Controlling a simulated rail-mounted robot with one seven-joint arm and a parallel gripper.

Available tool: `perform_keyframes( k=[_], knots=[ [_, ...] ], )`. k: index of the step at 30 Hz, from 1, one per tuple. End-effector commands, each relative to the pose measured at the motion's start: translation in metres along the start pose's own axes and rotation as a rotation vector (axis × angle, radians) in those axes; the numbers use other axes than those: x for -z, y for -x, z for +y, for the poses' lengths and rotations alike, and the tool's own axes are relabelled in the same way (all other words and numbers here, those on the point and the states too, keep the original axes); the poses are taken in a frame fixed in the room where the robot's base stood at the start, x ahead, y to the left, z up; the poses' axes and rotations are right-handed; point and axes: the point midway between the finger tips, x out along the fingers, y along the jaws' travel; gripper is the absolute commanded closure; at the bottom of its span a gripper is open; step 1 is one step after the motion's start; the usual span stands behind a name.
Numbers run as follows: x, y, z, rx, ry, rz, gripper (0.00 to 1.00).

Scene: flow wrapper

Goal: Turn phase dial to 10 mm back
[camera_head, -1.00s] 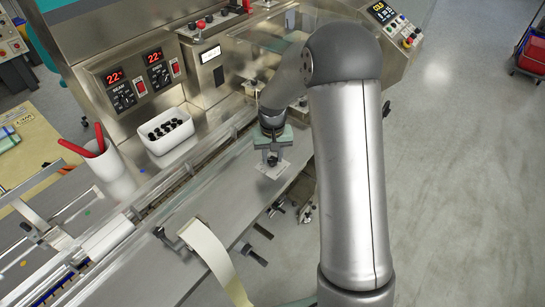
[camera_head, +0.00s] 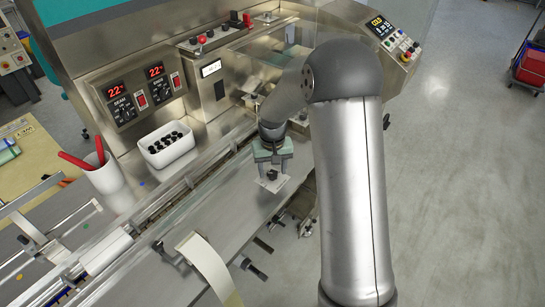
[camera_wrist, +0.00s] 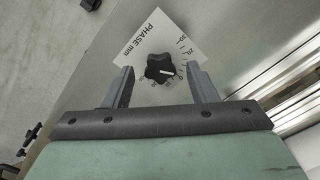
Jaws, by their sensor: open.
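The phase dial (camera_wrist: 160,68) is a black lobed knob with a white pointer line, on a white plate (camera_wrist: 136,45) printed "PHASE mm" with a scale. The pointer aims right in the wrist view, toward the numbers; the exact reading is too small to tell. In the head view the dial (camera_head: 271,174) sits on the metal deck below my gripper (camera_head: 272,172). In the wrist view my gripper (camera_wrist: 162,85) is open, one finger on each side of the dial, with gaps between fingers and knob. I cannot tell how far the fingertips are above the plate.
A white bin (camera_head: 167,144) of black parts and a white cup (camera_head: 103,175) with red-handled tools stand left on the machine. A paper strip (camera_head: 210,268) curves over the deck's front. Black knobs (camera_head: 254,268) stick out from the front edge.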

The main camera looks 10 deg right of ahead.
Motion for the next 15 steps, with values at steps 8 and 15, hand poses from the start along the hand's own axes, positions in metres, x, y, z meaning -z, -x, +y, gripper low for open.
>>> perform_keyframes(
  k=[8, 15],
  knots=[
    [0.002, 0.048, 0.000, 0.000, 0.000, 0.008, 0.48],
    [0.001, 0.107, 0.000, 0.000, 0.000, 0.008, 0.48]
  ],
)
